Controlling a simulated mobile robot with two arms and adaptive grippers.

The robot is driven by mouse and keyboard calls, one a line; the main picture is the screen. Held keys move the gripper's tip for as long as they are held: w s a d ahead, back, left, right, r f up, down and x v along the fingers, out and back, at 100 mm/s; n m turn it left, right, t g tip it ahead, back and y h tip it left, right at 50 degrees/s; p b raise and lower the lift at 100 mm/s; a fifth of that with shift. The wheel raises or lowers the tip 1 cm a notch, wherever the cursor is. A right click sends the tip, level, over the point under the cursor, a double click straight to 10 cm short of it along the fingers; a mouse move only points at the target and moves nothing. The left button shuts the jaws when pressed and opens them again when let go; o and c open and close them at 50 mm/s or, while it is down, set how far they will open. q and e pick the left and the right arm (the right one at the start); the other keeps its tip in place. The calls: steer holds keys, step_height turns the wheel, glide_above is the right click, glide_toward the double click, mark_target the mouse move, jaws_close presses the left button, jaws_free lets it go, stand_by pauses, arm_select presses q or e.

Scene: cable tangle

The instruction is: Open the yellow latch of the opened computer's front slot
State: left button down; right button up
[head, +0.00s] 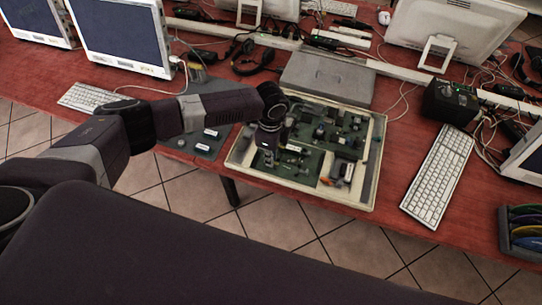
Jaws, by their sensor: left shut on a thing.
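The opened computer (372,170) is a shallow cream case with green boards inside, lying flat on the red table. My left gripper (268,158) reaches down into its left part. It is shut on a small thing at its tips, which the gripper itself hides. I cannot make out the yellow latch or tell whether it is the held thing. A small orange spot shows near the front middle of the case, too small to name. My right gripper is not in view.
A grey lid-like box (328,77) lies behind the case. A dark mat (205,150) with small parts is on its left, under my left arm. A keyboard (438,175) and a black box (450,103) stand to the right. Cables and monitors crowd the back.

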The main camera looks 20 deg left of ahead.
arm_select(q)
steer(key=shift+a, duration=0.1)
steer(key=shift+a+r+p, duration=0.1)
steer(key=shift+a+p, duration=0.35)
steer(key=shift+a, duration=0.2)
steer(key=shift+w, duration=0.1)
steer(key=c, duration=2)
jaws_free()
steer(key=shift+a, duration=0.1)
steer(key=shift+o, duration=0.2)
step_height(320, 180, up, 12)
